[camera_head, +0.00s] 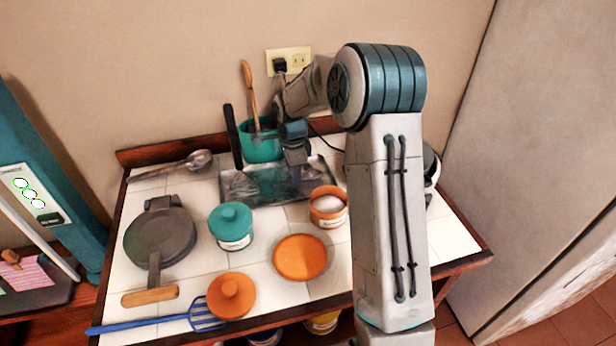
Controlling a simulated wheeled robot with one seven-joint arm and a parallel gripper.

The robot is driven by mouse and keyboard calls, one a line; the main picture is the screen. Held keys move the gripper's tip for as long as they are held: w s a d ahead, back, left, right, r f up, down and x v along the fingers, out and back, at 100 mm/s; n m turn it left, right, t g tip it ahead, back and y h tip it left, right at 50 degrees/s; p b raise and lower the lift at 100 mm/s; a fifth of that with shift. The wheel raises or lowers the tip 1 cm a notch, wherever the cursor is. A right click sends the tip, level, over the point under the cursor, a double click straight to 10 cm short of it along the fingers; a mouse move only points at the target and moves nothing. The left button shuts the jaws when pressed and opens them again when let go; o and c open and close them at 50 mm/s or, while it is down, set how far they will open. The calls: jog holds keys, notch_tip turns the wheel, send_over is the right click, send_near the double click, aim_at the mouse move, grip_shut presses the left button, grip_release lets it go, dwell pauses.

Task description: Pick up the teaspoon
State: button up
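I cannot make out a teaspoon for certain. A metal spoon with a large bowl (199,160) lies on the tiled top at the back left. A shallow metal tray (262,196) lies at the back middle, with shiny shapes in it too unclear to name. My gripper (298,172) points down over the right part of this tray, right of the teal pot. Its fingertips are small and blurred against the tray, so I cannot tell whether it is open or holds something.
A teal pot (262,148) with a wooden utensil stands behind the tray. My arm hides the right side.

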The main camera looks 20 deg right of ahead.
jog(key=shift+f, duration=0.2)
grip_shut()
jog(key=shift+r, duration=0.1)
jog(key=shift+r, duration=0.25)
notch_tip(320, 180, up, 10)
jog(key=shift+f+b, duration=0.15)
jog(key=shift+b, duration=0.25)
